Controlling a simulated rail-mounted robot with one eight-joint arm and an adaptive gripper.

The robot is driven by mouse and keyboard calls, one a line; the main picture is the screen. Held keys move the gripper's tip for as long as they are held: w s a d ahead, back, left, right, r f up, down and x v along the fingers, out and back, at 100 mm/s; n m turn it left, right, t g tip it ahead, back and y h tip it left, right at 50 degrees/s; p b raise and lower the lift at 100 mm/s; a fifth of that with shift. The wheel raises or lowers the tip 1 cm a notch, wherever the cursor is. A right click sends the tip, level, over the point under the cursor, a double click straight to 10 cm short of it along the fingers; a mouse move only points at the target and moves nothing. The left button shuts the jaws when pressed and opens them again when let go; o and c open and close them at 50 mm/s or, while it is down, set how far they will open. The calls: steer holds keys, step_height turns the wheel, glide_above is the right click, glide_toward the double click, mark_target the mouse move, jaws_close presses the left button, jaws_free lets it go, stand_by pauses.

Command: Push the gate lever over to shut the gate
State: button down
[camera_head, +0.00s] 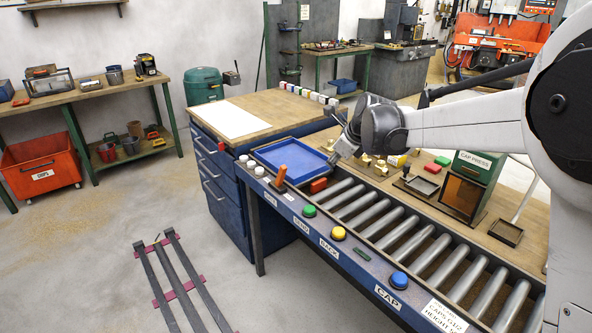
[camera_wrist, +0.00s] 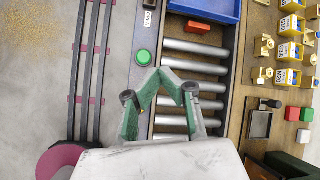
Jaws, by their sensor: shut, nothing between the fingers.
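The gate lever, an orange handle (camera_head: 280,174), stands tilted at the near left end of the conveyor's front rail, above a small label. It is not seen in the wrist view. A red block (camera_head: 318,185) lies at the conveyor end of the blue tray; it also shows in the wrist view (camera_wrist: 198,27).
The blue tray (camera_head: 256,153) sits at the left end of the roller conveyor (camera_head: 404,241). Green (camera_head: 309,211), yellow (camera_head: 338,233) and blue (camera_head: 398,280) buttons line the front rail. Brass pieces and the cap press (camera_head: 476,165) stand behind. The floor in front is largely open.

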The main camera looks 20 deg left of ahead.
mark_target(281, 176)
steer(key=w+a+f+m, duration=0.3)
steer(key=a+f, duration=0.3)
steer(key=a, duration=0.2)
steer(key=shift+w+a+f+m+g+y, duration=0.3)
steer(key=shift+w+a+f+m+y, duration=0.1)
steer(key=shift+w, duration=0.3)
steer(key=shift+f, duration=0.1)
steer(key=x, duration=0.9)
steer(key=shift+w+a+f, duration=0.15)
steer(key=shift+a+f, duration=0.05)
steer(key=shift+f, duration=0.05)
steer(key=shift+w+a+r, duration=0.35)
steer(key=shift+w+a, duration=0.15)
steer(key=shift+a, duration=0.3)
steer(key=shift+w+a+r, duration=0.35)
steer(key=shift+w+a, duration=0.2)
steer(key=shift+a, duration=0.25)
